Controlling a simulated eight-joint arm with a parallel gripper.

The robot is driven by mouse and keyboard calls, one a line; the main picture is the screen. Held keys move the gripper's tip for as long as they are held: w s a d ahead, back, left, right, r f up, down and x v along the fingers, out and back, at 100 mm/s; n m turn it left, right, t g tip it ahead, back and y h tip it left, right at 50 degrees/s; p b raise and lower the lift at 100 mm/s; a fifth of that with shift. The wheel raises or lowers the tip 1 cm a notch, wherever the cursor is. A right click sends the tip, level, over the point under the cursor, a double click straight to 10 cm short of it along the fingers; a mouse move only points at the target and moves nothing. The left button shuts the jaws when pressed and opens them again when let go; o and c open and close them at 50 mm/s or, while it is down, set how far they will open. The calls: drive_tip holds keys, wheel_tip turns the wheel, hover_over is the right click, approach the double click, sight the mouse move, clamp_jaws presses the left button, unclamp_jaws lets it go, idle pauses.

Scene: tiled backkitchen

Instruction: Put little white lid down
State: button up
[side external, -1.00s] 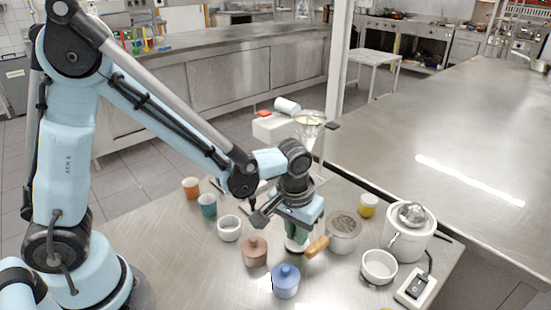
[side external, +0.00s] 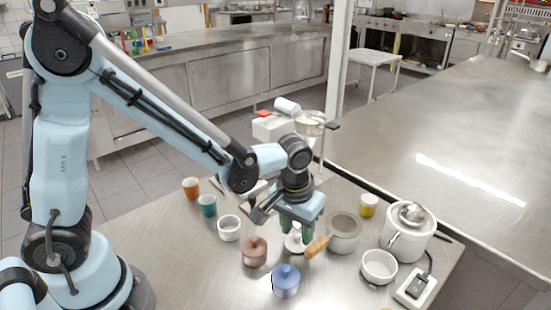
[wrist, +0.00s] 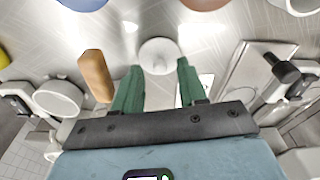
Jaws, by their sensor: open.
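The little white lid (side external: 295,243) lies on the steel table below my gripper (side external: 296,226). In the wrist view the lid (wrist: 159,55) is a round white disc lying flat, just beyond and between the two green fingertips. My gripper (wrist: 159,70) is open, with a finger to either side of the lid. The fingers partly hide the lid in the side view, and I cannot tell whether they touch it.
A wooden handle (side external: 317,246) and a grey pot (side external: 343,231) stand close on the right. A blue lidded pot (side external: 286,282) and a brown one (side external: 254,252) are in front. A white bowl (side external: 229,228) is to the left. A white bowl (side external: 379,267) stands farther right.

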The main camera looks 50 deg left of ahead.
sight(292, 247)
wheel_tip(292, 247, up, 11)
drive_tip(key=s, duration=0.1)
drive_tip(key=s+a+m+t, duration=0.2)
drive_tip(key=s+a+t, duration=0.3)
drive_tip(key=a, duration=0.5)
drive_tip(key=shift+s+r+t, duration=0.25)
drive_tip(key=shift+s+t, duration=0.15)
drive_tip(key=shift+s, duration=0.2)
